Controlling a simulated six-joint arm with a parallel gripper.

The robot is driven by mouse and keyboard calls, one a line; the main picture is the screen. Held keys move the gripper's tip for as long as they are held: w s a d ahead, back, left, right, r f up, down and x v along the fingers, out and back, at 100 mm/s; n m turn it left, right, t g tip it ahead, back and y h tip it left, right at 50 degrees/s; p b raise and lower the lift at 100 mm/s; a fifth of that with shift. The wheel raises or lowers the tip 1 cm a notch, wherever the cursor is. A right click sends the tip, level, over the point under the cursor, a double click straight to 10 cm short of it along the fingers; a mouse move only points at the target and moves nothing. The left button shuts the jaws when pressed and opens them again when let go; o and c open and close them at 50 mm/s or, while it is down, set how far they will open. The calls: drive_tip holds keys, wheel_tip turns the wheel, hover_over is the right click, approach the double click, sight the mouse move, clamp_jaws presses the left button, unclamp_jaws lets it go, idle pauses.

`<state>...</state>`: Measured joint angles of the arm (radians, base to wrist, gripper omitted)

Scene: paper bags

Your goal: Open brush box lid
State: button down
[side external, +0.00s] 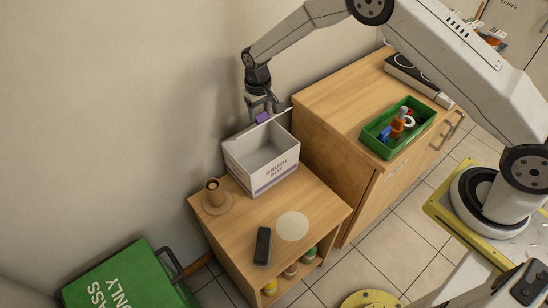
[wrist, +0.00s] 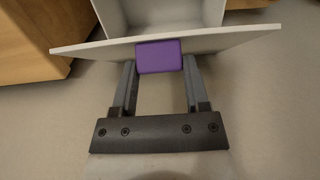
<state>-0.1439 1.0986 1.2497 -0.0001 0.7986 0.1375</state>
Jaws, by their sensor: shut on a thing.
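The brush box (side external: 275,178) is a white box with a purple stripe and lettering on its front, standing on a low wooden cabinet. Its top is uncovered and its pale inside shows. The lid (wrist: 232,36) is a thin white panel, raised at the wall side of the box and seen nearly edge-on in the wrist view. A purple handle (wrist: 160,56) is on the lid and also shows in the side view (side external: 262,117). My gripper (side external: 262,108) is shut on this handle, with one finger at each side of it. The lid's hinge edge is hard to make out.
A cardboard-coloured holder (side external: 213,194), a dark phone-like object (side external: 262,246) and a pale round mat (side external: 292,226) are on the low cabinet (side external: 235,232). A taller cabinet (side external: 325,100) with a green tray (side external: 374,144) stands close right. The wall is close behind my gripper.

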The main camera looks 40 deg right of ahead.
drive_tip(key=shift+w+r, duration=0.25)
drive_tip(key=shift+w, duration=0.4)
drive_tip(key=shift+w+r, duration=0.25)
drive_tip(key=shift+w, duration=0.35)
drive_tip(key=shift+w+r, duration=0.25)
drive_tip(key=shift+w, duration=0.4)
drive_tip(key=shift+a, duration=0.1)
drive_tip(key=shift+c, duration=0.4)
unclamp_jaws()
wheel_tip(320, 180, up, 8)
drive_tip(key=shift+f, duration=0.1)
